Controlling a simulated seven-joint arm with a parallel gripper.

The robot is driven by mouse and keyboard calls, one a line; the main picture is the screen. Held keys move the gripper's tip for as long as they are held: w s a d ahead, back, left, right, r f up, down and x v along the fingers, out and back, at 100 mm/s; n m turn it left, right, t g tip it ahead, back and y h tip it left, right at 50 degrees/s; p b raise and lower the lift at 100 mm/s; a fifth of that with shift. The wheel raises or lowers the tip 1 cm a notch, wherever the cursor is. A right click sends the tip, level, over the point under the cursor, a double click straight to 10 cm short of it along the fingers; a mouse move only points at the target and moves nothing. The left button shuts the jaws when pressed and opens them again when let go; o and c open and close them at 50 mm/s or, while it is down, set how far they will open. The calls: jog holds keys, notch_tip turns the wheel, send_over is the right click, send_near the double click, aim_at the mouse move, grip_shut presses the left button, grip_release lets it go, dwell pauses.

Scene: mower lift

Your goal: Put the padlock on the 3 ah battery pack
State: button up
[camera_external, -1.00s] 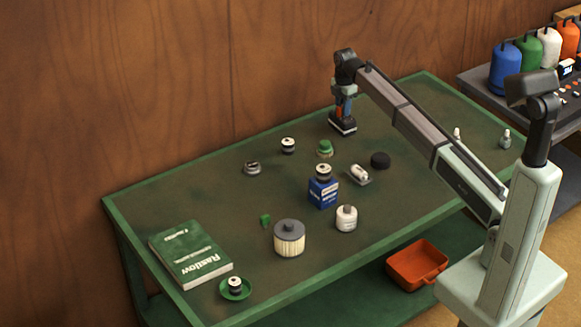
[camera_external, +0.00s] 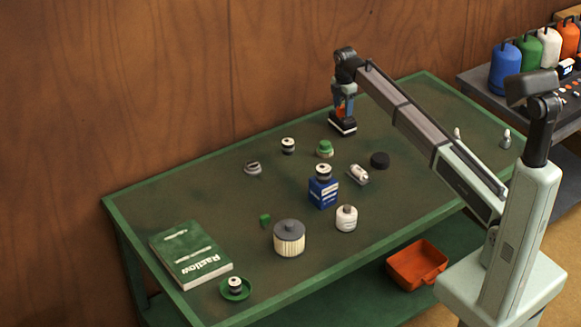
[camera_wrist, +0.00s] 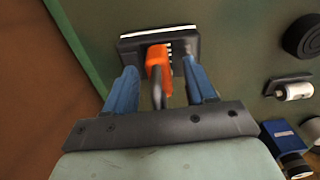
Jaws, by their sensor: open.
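The padlock, with an orange body (camera_wrist: 158,58) and dark shackle, stands on the black battery pack (camera_wrist: 128,44) in the wrist view, its shackle toward my camera. In the external view the battery pack (camera_external: 342,127) lies near the table's back edge, with the orange padlock (camera_external: 343,112) above it. My gripper (camera_wrist: 160,88) is open, its blue fingers on either side of the padlock with a gap at each side. In the external view my gripper (camera_external: 343,110) points down over the pack. The padlock's underside is hidden.
A black round roll (camera_external: 379,160), a white-and-metal part (camera_external: 358,174) and a blue box (camera_external: 323,194) with a spool-like item on top stand nearer the front. A green-capped item (camera_external: 325,149) is left of the roll. The brown wooden wall is close behind the table.

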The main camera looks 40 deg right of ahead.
notch_tip(320, 180, up, 12)
jog(key=shift+f, duration=0.2)
